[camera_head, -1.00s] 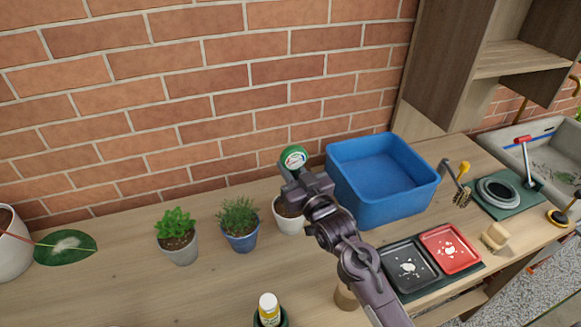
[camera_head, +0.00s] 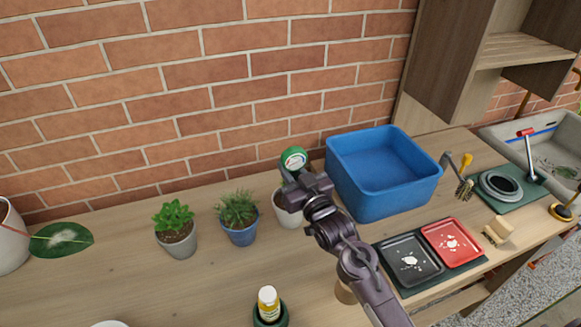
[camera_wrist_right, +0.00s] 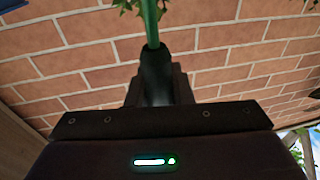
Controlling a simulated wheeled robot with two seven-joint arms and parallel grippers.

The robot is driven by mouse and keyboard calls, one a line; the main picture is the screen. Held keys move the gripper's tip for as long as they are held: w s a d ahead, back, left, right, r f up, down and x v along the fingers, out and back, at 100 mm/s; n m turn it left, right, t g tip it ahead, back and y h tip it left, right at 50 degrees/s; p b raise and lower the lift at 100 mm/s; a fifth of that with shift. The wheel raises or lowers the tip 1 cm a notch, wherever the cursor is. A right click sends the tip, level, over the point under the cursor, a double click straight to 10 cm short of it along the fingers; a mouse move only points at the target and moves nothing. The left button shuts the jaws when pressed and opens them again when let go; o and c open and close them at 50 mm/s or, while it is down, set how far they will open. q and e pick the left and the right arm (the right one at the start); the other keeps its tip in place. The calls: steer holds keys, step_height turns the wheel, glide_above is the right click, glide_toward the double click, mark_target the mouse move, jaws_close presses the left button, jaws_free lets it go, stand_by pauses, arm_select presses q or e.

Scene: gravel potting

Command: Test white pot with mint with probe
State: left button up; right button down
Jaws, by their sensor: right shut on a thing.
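The probe has a round green-rimmed dial (camera_head: 294,159) and is upright in my right gripper (camera_head: 289,176). In the right wrist view its green shaft (camera_wrist_right: 149,22) rises from between the shut fingers (camera_wrist_right: 155,75). A white pot (camera_head: 286,217) stands behind my right gripper in the head view; the gripper covers its upper right part, and I see no plant in it. A grey pot (camera_head: 178,243) holds a bright green leafy plant (camera_head: 174,214), perhaps mint. A blue pot (camera_head: 239,233) holds a finer-leaved plant. My left gripper is out of view.
A blue bin (camera_head: 380,205) stands right of the white pot. Black (camera_head: 411,278) and red (camera_head: 468,257) trays lie in front of it. A yellow-labelled bottle (camera_head: 269,300) stands at the front. A large white pot (camera_head: 10,250) is far left. Open tabletop lies left of the bottle.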

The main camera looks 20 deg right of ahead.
steer(key=shift+f+b, duration=0.4)
steer(key=shift+f, duration=0.35)
stand_by(2.2)
steer(key=c, duration=1.2)
jaws_free()
steer(key=b+v, duration=0.1)
steer(key=v, duration=0.6)
steer(key=shift+s+b, duration=0.3)
steer(key=shift+s, duration=0.1)
steer(key=shift+d+f, duration=0.1)
